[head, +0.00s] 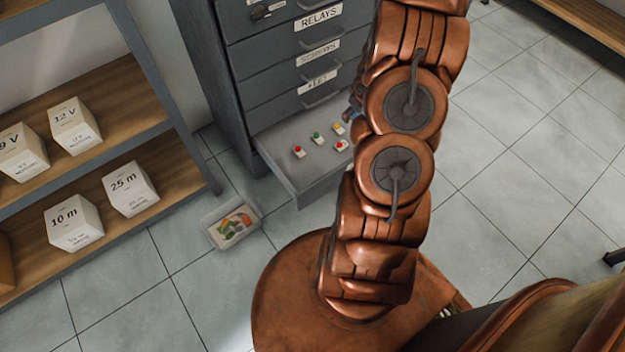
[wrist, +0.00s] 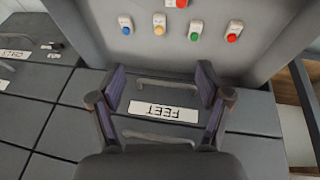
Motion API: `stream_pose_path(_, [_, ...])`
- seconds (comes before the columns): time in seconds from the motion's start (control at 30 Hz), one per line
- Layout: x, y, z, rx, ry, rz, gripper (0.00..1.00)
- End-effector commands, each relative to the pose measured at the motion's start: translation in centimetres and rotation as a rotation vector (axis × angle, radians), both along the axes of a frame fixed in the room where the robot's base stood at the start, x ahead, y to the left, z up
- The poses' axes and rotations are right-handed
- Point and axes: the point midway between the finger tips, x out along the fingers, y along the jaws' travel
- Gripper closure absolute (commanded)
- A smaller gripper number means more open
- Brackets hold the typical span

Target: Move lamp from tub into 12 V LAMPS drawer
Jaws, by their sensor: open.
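A small clear tub (head: 211,234) stands on the floor left of the cabinet. It holds a jumble of orange, green, yellow and white pieces; I cannot tell which is the lamp. The cabinet's lowest visible drawer (head: 285,178) is pulled open, with several small red, green and yellow lamps standing in it. Its front label is not visible, and no 12 V LAMPS label is readable. In the wrist view my gripper (wrist: 160,93) is open and empty, in front of the shut FEET drawer (wrist: 245,118), with lamps in a row above. My arm hides the gripper in the head view.
The grey cabinet (head: 225,75) has shut drawers above, one marked RELAYS (head: 318,16). A shelf (head: 110,85) on the left holds white boxes marked 12 V (head: 75,125), 10 m (head: 73,222) and 25 m (head: 130,188). Tiled floor (head: 520,160) on the right is clear.

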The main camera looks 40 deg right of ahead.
Motion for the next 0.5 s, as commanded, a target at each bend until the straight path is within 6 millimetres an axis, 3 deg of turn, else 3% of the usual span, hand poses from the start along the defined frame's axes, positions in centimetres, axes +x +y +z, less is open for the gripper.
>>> stream_pose_path(0.03, [0.4, 0.6, 1.7, -0.024, 0.017, -0.003, 0.23])
stream_pose_path(0.27, [0.0, 4.3, 7.9, -0.088, 0.109, -0.051, 0.23])
stream_pose_path(0.5, [-2.5, 9.9, 13.5, -0.107, 0.205, -0.097, 0.23])
